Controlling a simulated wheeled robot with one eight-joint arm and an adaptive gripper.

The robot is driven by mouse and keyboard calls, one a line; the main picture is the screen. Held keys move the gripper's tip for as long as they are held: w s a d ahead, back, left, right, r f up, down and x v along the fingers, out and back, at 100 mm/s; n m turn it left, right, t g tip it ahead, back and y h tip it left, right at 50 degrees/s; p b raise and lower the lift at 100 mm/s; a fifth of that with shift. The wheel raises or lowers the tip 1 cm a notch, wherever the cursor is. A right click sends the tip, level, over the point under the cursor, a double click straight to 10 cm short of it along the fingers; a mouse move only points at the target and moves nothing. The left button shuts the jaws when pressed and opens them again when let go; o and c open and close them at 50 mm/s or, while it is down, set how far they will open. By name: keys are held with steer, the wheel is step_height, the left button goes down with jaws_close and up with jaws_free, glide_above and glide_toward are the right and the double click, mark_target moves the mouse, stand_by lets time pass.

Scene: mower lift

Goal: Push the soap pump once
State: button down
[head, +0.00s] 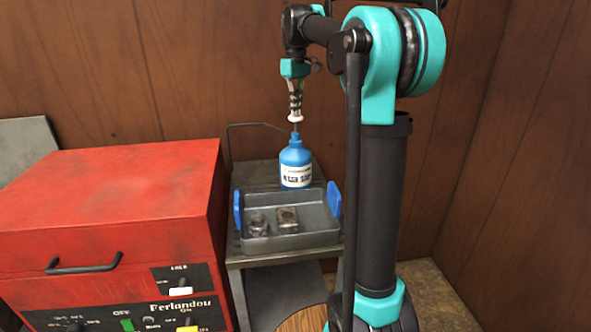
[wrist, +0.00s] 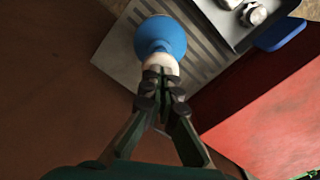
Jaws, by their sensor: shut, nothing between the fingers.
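The soap pump is a blue bottle (head: 296,165) with a white label, upright at the back of a small metal stand. A thin stem rises from its cap to a white pump head (head: 295,119). My gripper (head: 296,108) points straight down, shut and empty, with its fingertips at or just above the pump head. In the wrist view the closed fingertips (wrist: 162,80) overlap the white pump head (wrist: 160,62), with the blue bottle (wrist: 160,36) below. I cannot tell whether they touch it.
A grey tray (head: 290,241) with blue handles stands in front of the bottle and holds two metal parts (head: 287,219). The metal stand (head: 236,258) bears both. A large red machine (head: 110,210) is close on the left. A wooden wall (head: 210,60) is behind.

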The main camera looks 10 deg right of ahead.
steer(key=shift+f, duration=1.5)
steer(key=shift+r, duration=2.65)
step_height(320, 180, up, 6)
